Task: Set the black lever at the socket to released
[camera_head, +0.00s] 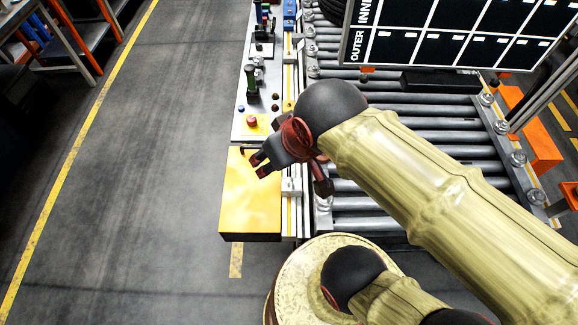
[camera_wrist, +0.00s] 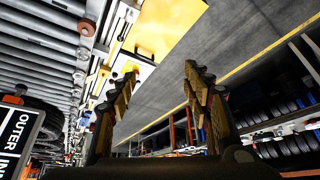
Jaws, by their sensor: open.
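A pale control panel (camera_head: 240,105) runs along the left side of the conveyor. A small upright handle, green with a dark top (camera_head: 251,82), stands on it. Farther back are small dark upright fittings (camera_head: 263,45). I cannot tell which is the black lever or its socket, nor its setting. My gripper (camera_head: 257,165) is open and empty, above the yellow box at the panel's near end and apart from these fittings. In the wrist view my gripper's two fingers (camera_wrist: 162,72) are spread wide with nothing between them. The left finger hides part of the panel there.
A red button (camera_head: 252,121) sits on the panel near the yellow box (camera_head: 250,205). The roller conveyor (camera_head: 400,125) lies to the right, with an "OUTER/INNER" board (camera_head: 440,38) above it. The grey floor (camera_head: 150,150) to the left is clear. Tyre racks (camera_wrist: 280,115) show in the wrist view.

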